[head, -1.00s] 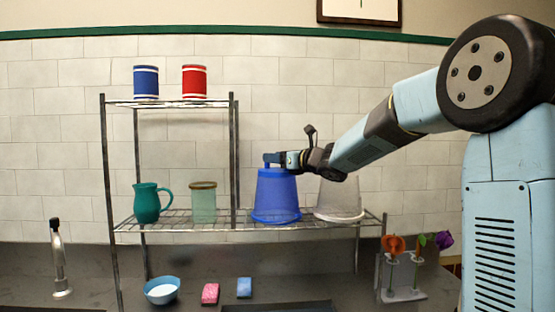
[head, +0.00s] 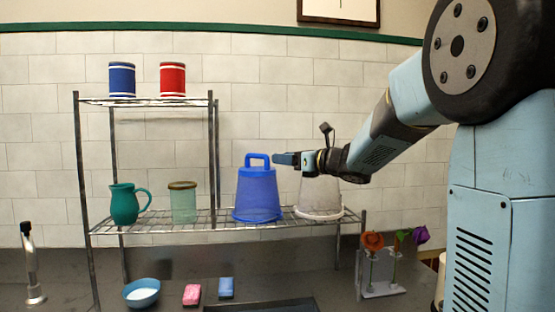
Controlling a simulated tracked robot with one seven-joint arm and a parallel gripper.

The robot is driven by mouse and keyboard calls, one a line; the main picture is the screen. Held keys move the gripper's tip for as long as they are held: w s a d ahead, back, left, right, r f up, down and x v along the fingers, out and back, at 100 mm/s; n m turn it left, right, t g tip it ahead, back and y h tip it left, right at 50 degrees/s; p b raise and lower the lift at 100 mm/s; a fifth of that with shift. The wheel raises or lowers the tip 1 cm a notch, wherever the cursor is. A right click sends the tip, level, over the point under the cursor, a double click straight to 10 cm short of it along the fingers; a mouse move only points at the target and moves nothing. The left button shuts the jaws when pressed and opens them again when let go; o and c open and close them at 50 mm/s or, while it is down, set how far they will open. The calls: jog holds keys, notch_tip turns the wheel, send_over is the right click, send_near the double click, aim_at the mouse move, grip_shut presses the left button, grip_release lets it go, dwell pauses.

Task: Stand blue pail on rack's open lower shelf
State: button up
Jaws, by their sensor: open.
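The blue pail (head: 257,196) stands upside down on the open lower shelf of the wire rack (head: 160,226), its wide rim on the wires and its blue handle on top. My gripper (head: 277,159) is open and empty, just right of the handle at about its height. It looks apart from the handle, though the depth between them is hard to tell. A pale grey pail (head: 320,200) stands right of the blue pail on the same shelf, partly hidden behind my wrist.
A teal pitcher (head: 124,204) and a greenish glass jar (head: 183,202) stand left of the blue pail. Blue (head: 122,80) and red (head: 173,79) cans are on the upper shelf. Below are a bowl (head: 142,292), pink (head: 192,294) and blue (head: 226,287) sponges, and flowers in a holder (head: 382,285).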

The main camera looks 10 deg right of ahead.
jog(key=s+d+f+m+h, duration=0.1)
jog(key=s+d+m+h, duration=0.3)
jog(key=m, duration=0.5)
jog(key=s+d+f+m+t+h, duration=0.1)
jog(key=s+d+m+h, duration=0.1)
jog(key=s+m+h, duration=0.5)
jog(key=s+d+f+m+h, duration=0.1)
jog(key=d+m+h, duration=0.25)
jog(key=m, duration=0.75)
jog(key=s+f+m+g, duration=0.2)
jog(key=s+f+m, duration=0.3)
jog(key=s+m, duration=0.1)
jog(key=s+f+m+g+y, duration=0.1)
jog(key=s+f+m+g, duration=0.2)
jog(key=s, duration=0.6)
jog(key=s+f+m+g+y, duration=0.1)
jog(key=s+f+m+g, duration=0.2)
jog(key=s+f+m, duration=0.4)
jog(key=shift+s+a+m, duration=0.3)
jog(key=shift+s+m, duration=0.35)
jog(key=shift+m, duration=0.25)
